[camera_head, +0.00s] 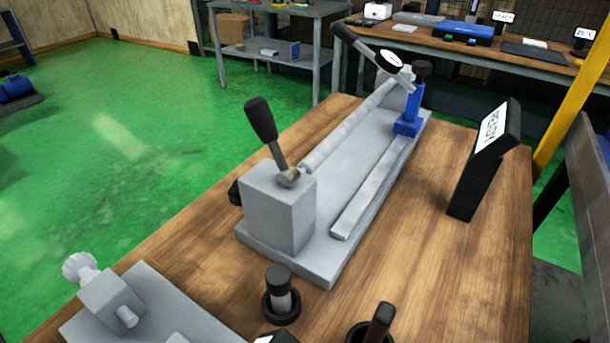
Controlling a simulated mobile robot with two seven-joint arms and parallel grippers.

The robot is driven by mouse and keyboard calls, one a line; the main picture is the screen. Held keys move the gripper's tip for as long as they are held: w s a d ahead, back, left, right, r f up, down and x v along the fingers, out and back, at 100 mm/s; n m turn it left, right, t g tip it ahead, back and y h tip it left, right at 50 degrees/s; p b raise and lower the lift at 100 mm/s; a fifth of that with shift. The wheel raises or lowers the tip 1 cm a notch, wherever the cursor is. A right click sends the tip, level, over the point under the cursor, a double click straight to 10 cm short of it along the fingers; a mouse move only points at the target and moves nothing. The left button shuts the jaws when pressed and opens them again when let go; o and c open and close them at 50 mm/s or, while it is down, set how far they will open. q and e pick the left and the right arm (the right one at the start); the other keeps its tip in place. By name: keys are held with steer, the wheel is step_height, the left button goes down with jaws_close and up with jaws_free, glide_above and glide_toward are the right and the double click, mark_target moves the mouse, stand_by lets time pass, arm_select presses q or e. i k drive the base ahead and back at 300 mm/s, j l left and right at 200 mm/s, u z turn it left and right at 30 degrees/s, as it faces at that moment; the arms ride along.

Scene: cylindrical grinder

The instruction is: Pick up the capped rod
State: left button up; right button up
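A short silver rod with a wide black cap (281,294) stands upright in a round black holder (270,310) on the wooden table, near the bottom middle. It looks like the capped rod. To its right, a black upright piece (381,322) stands in another black ring, cut off by the bottom edge. A long silver rod (345,130) lies along the grey bench fixture, between its near block and far end. Neither of my grippers shows in this view.
The grey fixture (283,255) has a black-knobbed lever (262,122), a blue stand (410,112) and a dial gauge (389,61). A black display (485,158) stands right. Another grey fixture (150,300) sits front left.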

mark_target(278, 281)
steer(key=i+j+z, duration=0.2)
steer(key=j+z, duration=0.25)
steer(key=j, duration=0.3)
steer(key=i+j+z, duration=0.1)
steer(key=j+z, duration=0.3)
steer(key=j, duration=0.35)
steer(key=j+z, duration=0.45)
steer(key=j, duration=0.35)
